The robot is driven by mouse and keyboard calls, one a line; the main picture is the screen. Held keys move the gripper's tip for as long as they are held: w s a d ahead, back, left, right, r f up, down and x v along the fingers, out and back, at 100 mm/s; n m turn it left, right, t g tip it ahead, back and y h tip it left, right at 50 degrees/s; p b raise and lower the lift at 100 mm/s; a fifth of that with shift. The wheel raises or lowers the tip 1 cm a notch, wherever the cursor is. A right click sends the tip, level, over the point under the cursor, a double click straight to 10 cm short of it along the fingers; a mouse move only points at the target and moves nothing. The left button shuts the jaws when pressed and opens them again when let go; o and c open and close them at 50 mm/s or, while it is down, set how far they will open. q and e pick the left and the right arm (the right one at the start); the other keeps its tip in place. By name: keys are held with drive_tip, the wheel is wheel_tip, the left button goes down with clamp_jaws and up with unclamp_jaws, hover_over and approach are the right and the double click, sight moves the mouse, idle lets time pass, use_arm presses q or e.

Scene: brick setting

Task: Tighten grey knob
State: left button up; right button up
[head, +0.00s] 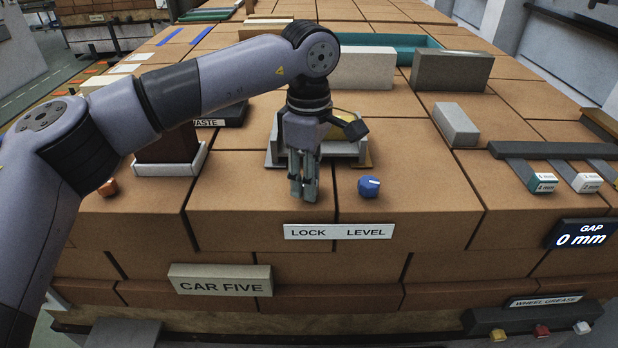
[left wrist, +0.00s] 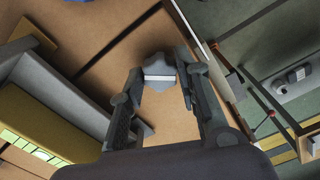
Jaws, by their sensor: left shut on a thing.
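My left gripper (head: 304,192) points down at the front of the brick-patterned surface, just behind the word LOCK on a white label (head: 338,231). In the left wrist view the grey knob (left wrist: 158,66), with a white line across it, sits between the two fingers. My left gripper (left wrist: 160,80) is shut on it. The head view does not show the knob clearly, since the fingers cover it. A blue knob (head: 369,187) with a white mark stands to the right, behind the word LEVEL. My right gripper is not in view.
A grey and yellow fixture (head: 362,152) stands right behind my left gripper; its yellow part also shows in the left wrist view (left wrist: 40,125). An orange knob (head: 108,188) is at the far left.

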use_arm(q)
drive_tip(key=m, duration=0.4)
drive_tip(key=shift+w+r+m, duration=0.1)
drive_tip(key=shift+r+m, duration=0.05)
drive_tip(key=shift+m, duration=2.65)
drive_tip(key=o, duration=1.1)
drive_tip(key=shift+o, duration=0.2)
wheel_tip(320, 180, up, 12)
